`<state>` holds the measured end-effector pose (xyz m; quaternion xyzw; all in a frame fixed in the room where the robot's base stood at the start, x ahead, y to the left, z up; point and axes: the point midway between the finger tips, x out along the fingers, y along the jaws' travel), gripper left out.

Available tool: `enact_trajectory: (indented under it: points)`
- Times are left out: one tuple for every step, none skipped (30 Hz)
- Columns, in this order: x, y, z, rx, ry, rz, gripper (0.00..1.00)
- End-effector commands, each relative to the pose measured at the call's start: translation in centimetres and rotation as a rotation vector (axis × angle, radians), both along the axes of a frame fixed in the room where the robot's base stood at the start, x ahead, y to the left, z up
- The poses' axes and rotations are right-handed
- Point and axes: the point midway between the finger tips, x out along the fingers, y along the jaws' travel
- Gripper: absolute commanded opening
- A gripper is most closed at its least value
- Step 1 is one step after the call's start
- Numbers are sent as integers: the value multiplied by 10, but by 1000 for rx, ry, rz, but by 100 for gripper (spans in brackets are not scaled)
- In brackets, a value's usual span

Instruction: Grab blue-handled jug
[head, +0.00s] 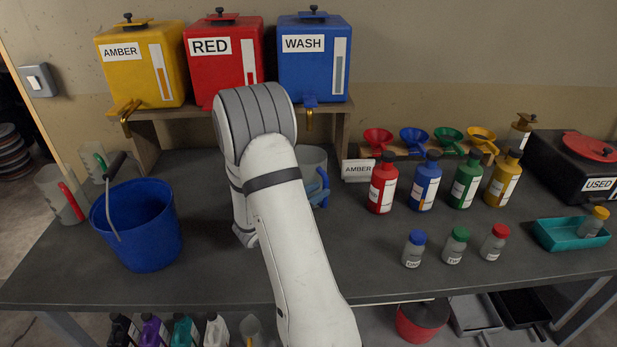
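The blue-handled jug (313,159) stands on the dark bench, just right of my arm in the head view. Its body is clear grey, and its blue handle (321,188) faces the front right. My arm hides the left part of the jug. My arm rises from the bottom centre, bends at the top, and its end part comes down on the left of the jug. My gripper's fingers are hidden behind the arm, so I cannot see whether they touch anything.
A blue bucket (140,225) stands left, beside clear jugs with red (71,202) and green (101,162) handles. The amber, red and wash drums (314,60) sit on a shelf behind. Several bottles, funnels and a teal tray (560,236) occupy the right.

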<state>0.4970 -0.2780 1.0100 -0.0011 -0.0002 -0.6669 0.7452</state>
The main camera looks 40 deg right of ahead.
Motion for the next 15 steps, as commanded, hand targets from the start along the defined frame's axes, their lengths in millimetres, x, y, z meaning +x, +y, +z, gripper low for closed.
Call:
enact_trajectory:
  points:
    - [0, -10, 3, 1, 2, -4, 25]
    - [0, -14, 4, 1, 1, -5, 25]
    - [0, -20, 3, 1, 0, -3, 25]
    - [1, -24, 2, 2, 0, -3, 25]
    - [1, -27, 2, 2, 0, -3, 25]
    - [2, -31, 2, 1, 0, -2, 25]
    - [2, -33, 1, 1, 0, -1, 25]
    - [3, -35, 1, 1, 0, -1, 25]
    - [3, -36, 1, 1, -1, -1, 25]
    - [3, -36, 1, 1, -1, 0, 25]
    - [3, -36, 1, 1, -1, 0, 25]
    - [3, -36, 0, 1, -1, 0, 25]
    - [3, -36, 0, 1, -1, 0, 25]
    - [3, -36, 0, 1, -1, 0, 25]
    - [3, -36, 0, 1, -1, 0, 25]
